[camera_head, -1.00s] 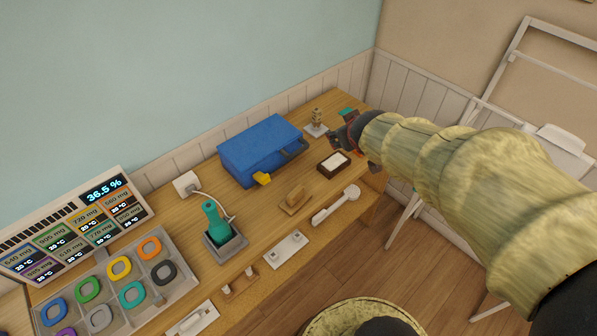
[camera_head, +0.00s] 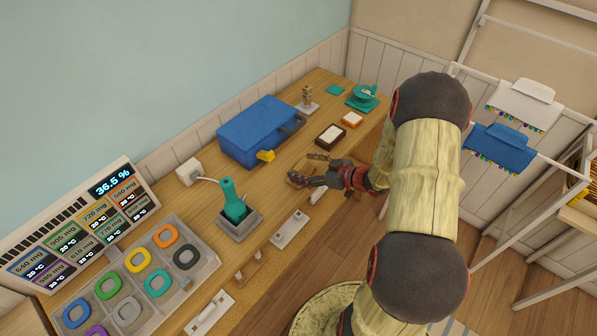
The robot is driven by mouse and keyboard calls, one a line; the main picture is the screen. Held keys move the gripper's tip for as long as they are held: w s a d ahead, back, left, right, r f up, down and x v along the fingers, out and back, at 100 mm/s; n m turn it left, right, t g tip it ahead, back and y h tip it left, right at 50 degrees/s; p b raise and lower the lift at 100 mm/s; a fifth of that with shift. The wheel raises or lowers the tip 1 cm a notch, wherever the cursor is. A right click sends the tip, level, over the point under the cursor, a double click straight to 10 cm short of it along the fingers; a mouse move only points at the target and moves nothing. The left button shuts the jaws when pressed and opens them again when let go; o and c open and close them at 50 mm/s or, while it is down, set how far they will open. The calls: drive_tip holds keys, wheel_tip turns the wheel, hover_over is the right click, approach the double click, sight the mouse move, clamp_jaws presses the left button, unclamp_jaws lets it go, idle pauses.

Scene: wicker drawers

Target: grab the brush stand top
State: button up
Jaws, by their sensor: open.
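A small tan wooden stand (camera_head: 299,167) is on the wooden desk, in front of the blue box; it may be the brush stand, but I cannot tell for sure. My gripper (camera_head: 305,171) is open at this stand, its fingers pointing left and low over the desk. The gripper and wrist hide part of the stand. I cannot tell whether the fingers touch it. Another small upright wooden post on a pale base (camera_head: 308,101) stands farther back on the desk, apart from my gripper.
A blue box (camera_head: 258,130) with a yellow latch stands behind my gripper. A teal-handled tool sits in a grey holder (camera_head: 240,222) to the left. A dark-framed dish (camera_head: 330,136), an orange-framed dish (camera_head: 352,120) and a teal cup (camera_head: 364,95) lie beyond. A white strip (camera_head: 289,229) lies near the front edge.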

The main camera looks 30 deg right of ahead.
sight(298, 164)
drive_tip(key=x, duration=0.2)
drive_tip(key=b+x, duration=0.1)
drive_tip(key=x, duration=0.2)
drive_tip(key=shift+w+a+r+b, duration=0.15)
drive_tip(key=shift+w+r+b, duration=0.05)
drive_tip(key=shift+w+b, duration=0.2)
drive_tip(key=c, duration=0.3)
drive_tip(key=c, duration=1.1)
drive_tip(key=shift+c, duration=0.2)
